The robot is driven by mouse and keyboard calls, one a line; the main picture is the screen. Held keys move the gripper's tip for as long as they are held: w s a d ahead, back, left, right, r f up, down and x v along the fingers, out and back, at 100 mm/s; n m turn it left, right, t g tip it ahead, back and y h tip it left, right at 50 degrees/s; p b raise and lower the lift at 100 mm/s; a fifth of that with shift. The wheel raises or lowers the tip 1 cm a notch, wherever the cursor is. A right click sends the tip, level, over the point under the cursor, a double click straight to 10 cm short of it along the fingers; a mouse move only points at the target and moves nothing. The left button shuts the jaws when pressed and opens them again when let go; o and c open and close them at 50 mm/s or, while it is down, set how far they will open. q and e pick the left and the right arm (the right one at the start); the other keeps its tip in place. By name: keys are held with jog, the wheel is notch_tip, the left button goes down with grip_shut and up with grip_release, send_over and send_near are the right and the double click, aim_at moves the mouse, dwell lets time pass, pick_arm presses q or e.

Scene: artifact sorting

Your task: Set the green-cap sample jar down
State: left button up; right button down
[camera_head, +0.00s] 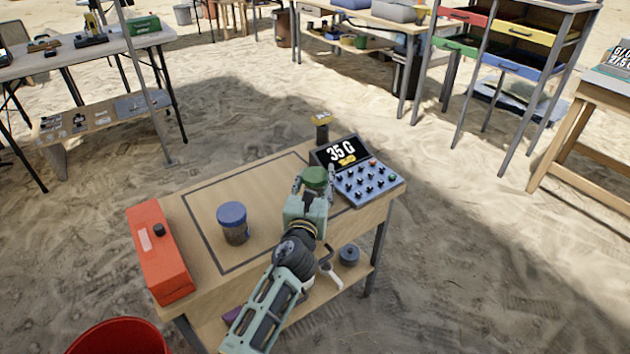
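The green-cap sample jar (314,178) is near the back right of the small wooden table, left of the scale console. Only its green cap shows clearly; my gripper hides the body, so I cannot tell whether its base touches the tabletop. My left gripper (314,184) has a finger on each side of the jar, close against it, and looks shut on it. My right gripper is not in view. The small table (190,198) has a dark outlined rectangle on its top.
A blue-cap jar (233,223) stands inside the outline. A red box (158,253) lies along the left edge. The console (366,180) at the right reads "35 G". A red bucket (120,338) is at the lower left. The outline's middle and back left are clear.

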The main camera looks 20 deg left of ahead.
pick_arm(q)
jog(key=o, duration=0.4)
jog(key=shift+o, duration=0.2)
jog(key=shift+r, duration=0.1)
jog(key=s, duration=0.4)
jog(key=s+p, duration=0.1)
jog(key=s, duration=0.1)
jog(key=shift+d, duration=0.4)
jog(key=s, duration=0.4)
jog(key=s+d, duration=0.1)
jog(key=s, duration=0.1)
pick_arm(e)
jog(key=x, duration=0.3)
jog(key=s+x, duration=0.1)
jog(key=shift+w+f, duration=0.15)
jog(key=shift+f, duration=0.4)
